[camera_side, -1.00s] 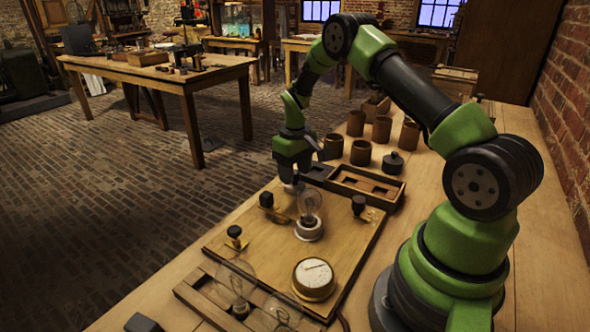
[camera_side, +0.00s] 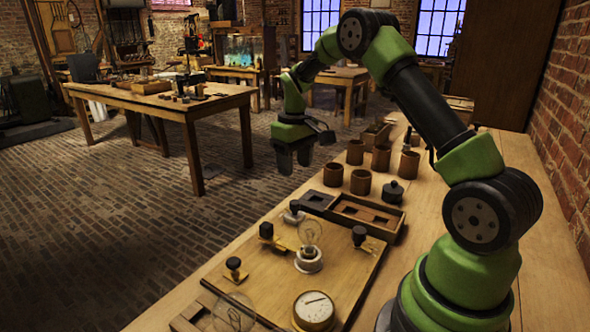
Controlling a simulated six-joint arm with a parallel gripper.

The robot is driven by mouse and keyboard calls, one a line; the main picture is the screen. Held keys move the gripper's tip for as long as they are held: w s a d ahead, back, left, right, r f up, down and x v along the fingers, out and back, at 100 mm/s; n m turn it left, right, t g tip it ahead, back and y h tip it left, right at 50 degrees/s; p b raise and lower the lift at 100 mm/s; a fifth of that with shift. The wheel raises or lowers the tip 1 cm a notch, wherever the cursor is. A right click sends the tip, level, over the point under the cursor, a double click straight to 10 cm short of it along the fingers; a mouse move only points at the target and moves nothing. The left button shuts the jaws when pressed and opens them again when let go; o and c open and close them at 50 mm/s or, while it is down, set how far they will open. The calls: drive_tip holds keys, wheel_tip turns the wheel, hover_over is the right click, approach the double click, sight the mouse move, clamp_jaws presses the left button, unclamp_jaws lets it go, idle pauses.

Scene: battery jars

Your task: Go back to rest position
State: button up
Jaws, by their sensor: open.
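The board carries a glass bulb (camera_side: 309,240), dark knobs (camera_side: 359,236) and a round gauge (camera_side: 314,310). Behind it are a compartment tray (camera_side: 366,214), several brown jars (camera_side: 361,182) and a black lidded jar (camera_side: 392,192). A brick wall (camera_side: 566,140) borders the right.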

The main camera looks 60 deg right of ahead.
drive_tip(key=s+a+r+m+t, duration=0.1)
drive_tip(key=s+a+r+t, duration=0.1)
drive_tip(key=s+a+r, duration=0.35)
drive_tip(key=s+a+r+t, duration=0.2)
drive_tip(key=a+r, duration=0.5)
drive_tip(key=r, duration=0.2)
drive_tip(key=s+a+t+y, duration=0.1)
drive_tip(key=s+a, duration=0.2)
drive_tip(key=s, duration=0.3)
drive_tip(key=s+a+r+m+t+y, duration=0.1)
drive_tip(key=s+a+t, duration=0.1)
drive_tip(key=s, duration=0.5)
drive_tip(key=shift+a+r, duration=0.2)
drive_tip(key=shift+a, duration=0.7)
